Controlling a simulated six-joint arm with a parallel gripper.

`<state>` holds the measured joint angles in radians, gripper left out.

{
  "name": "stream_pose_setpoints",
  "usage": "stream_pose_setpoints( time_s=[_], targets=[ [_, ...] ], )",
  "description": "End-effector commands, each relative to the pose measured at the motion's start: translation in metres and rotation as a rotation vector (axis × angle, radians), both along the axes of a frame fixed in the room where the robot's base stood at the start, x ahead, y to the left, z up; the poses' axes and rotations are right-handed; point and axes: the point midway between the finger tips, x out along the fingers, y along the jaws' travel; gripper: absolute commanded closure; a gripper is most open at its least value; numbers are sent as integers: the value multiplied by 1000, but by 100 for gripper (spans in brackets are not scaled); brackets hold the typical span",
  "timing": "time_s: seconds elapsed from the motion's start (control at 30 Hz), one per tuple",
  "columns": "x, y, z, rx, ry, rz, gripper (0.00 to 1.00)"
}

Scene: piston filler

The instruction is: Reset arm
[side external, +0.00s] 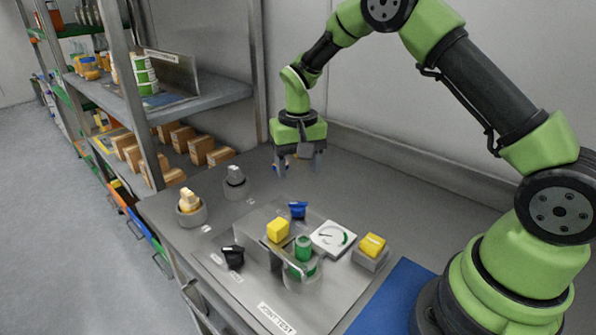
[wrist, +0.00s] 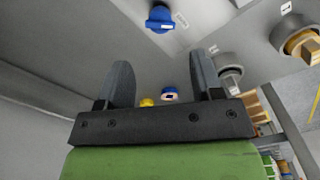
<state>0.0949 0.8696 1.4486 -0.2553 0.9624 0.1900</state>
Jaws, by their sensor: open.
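My green arm reaches over the grey bench, and my gripper (side external: 299,168) hangs above the back of the bench, pointing down. The piston filler station (side external: 230,275) lies in front of the gripper. It bears a blue knob (side external: 298,210), a yellow block (side external: 278,230), a green cylinder (side external: 303,248), a dial gauge (side external: 333,239) and a black knob (side external: 233,257). The blue knob also shows in the wrist view (wrist: 160,19), clear of the fingers.
A yellow knob on a round base (side external: 190,205) and a grey knob (side external: 235,181) stand at the bench's left. A yellow button box (side external: 371,250) and a blue mat (side external: 392,298) are at the right. Shelves (side external: 205,97) with boxes stand at the left. A wall runs behind.

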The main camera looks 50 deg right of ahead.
Motion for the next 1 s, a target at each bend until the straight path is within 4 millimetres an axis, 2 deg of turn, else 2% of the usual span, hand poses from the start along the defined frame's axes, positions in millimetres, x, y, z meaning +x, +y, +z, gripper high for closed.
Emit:
stream_pose_setpoints(
  time_s=[0.17,0.27,0.37,0.47,0.6,0.7,0.83,1.0],
  targets=[
    [0,0,1,0,-2,0,40],
    [-2,2,13,3,-20,5,40],
    [-8,7,43,11,-66,14,40],
    [-23,15,83,22,-133,30,40],
    [-56,26,133,41,-232,56,40],
    [-84,34,162,54,-302,76,40],
    [-124,44,188,71,-393,102,40],
    [-177,54,204,92,-512,138,40]
  ],
)
